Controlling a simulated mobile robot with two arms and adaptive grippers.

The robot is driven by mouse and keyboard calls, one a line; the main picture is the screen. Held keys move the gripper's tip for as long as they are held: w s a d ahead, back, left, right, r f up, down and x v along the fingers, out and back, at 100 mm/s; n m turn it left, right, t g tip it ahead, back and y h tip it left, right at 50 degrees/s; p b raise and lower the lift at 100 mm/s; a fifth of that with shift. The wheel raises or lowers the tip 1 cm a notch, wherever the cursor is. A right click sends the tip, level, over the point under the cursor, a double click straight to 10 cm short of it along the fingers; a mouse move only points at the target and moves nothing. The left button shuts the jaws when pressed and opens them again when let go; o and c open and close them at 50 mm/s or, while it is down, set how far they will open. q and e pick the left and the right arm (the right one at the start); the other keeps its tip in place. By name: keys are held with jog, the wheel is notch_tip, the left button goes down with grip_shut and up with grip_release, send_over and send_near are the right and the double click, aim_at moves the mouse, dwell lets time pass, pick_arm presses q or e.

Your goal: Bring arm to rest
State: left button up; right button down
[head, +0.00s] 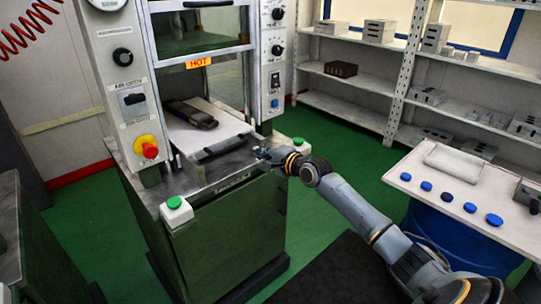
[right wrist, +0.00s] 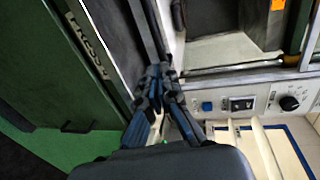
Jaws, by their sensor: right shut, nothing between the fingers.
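My right arm reaches in from the lower right in the head view. Its gripper (head: 263,153) is at the front right edge of the press, close to the front of the pale sliding plate (head: 185,138). In the right wrist view the gripper's fingers (right wrist: 158,75) are together with nothing between them. A dark mould-like block (head: 192,113) lies on the plate, apart from the gripper. My left gripper is not in view.
The press (head: 230,235) has a HOT label (head: 198,63), a red stop button (head: 149,151) and green buttons. A white table (head: 415,179) with several blue discs stands at right. Shelves (head: 350,78) with metal blocks line the back. Green floor lies between.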

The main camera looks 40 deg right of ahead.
jog(key=shift+v, duration=2.45)
jog(key=s+f+n+g+h, duration=0.1)
jog(key=s+f+n+g, duration=0.2)
jog(key=f, duration=1.3)
jog(key=s+f+n+g+h, duration=0.15)
jog(key=s+f, duration=0.45)
jog(key=f, duration=0.9)
jog(key=s+a+f+n+g, duration=0.2)
jog(key=s+a+f+n, duration=0.1)
jog(key=s+f, duration=0.6)
jog(key=s+a+f+n+g, duration=0.25)
jog(key=s+f, duration=0.45)
jog(key=f, duration=0.4)
jog(key=s+a+f+n+g, duration=0.2)
jog(key=s+a+f+n, duration=0.1)
jog(key=s, duration=0.7)
jog(key=s+a+f+n+g, duration=0.1)
jog(key=s+a+f+n, duration=0.2)
jog(key=s, duration=0.7)
jog(key=s+a+f+n+g+y, duration=0.1)
jog(key=s+a+f+n+g, duration=0.1)
jog(key=s+a+f, duration=0.5)
jog(key=s+a+n, duration=0.1)
jog(key=s+a, duration=0.1)
jog(key=s, duration=0.1)
jog(key=shift+s+a+n+g, duration=0.15)
jog(key=shift+s+n+g, duration=0.15)
jog(key=shift+r, duration=0.15)
